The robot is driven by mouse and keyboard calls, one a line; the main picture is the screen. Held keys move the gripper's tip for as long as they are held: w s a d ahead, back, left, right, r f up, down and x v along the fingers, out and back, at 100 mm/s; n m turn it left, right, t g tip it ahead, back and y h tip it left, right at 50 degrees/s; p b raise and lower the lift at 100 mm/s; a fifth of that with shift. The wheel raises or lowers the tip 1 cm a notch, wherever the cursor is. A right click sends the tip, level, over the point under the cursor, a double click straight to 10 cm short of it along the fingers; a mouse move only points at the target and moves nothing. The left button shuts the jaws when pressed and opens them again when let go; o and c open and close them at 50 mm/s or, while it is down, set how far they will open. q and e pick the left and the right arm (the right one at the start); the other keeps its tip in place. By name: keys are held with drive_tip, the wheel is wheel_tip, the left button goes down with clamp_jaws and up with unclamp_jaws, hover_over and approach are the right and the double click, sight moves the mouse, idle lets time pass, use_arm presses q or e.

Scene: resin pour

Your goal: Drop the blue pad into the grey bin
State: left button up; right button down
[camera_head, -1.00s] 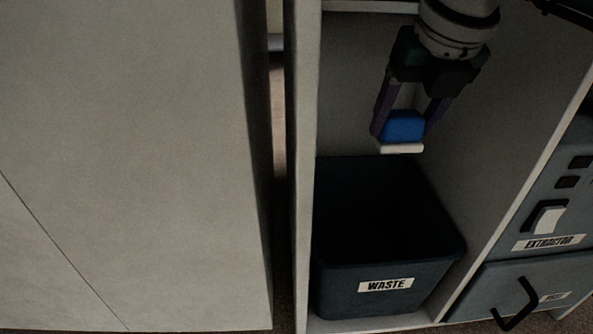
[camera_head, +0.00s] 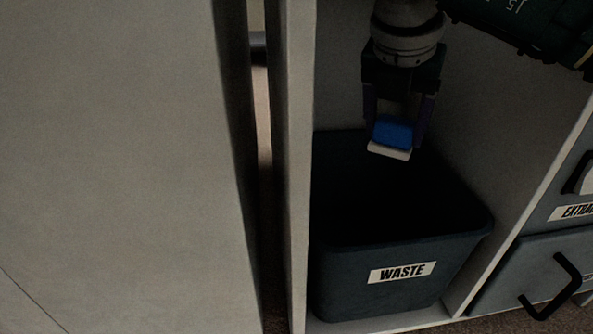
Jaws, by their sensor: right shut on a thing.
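The blue pad (camera_head: 393,132) has a pale underside and is held between the fingers of my right gripper (camera_head: 395,125), which is shut on it. The gripper points down. In the picture the pad overlaps the back of the bin's opening; its exact height above the rim is hard to tell. The grey bin (camera_head: 340,285), dark and labelled WASTE, stands open in a cabinet bay below. Its inside is dark, and I cannot see what lies in it. My left gripper is not in view.
A pale panel (camera_head: 120,150) fills the left side. The bay's left upright (camera_head: 295,180) and right wall (camera_head: 530,185) stand close beside the bin. To the right is a grey drawer (camera_head: 525,275) with a black handle, under an extractor label.

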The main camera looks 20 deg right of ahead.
unclamp_jaws()
drive_tip(key=p+v, duration=0.8)
drive_tip(key=v, duration=0.2)
idle(0.3)
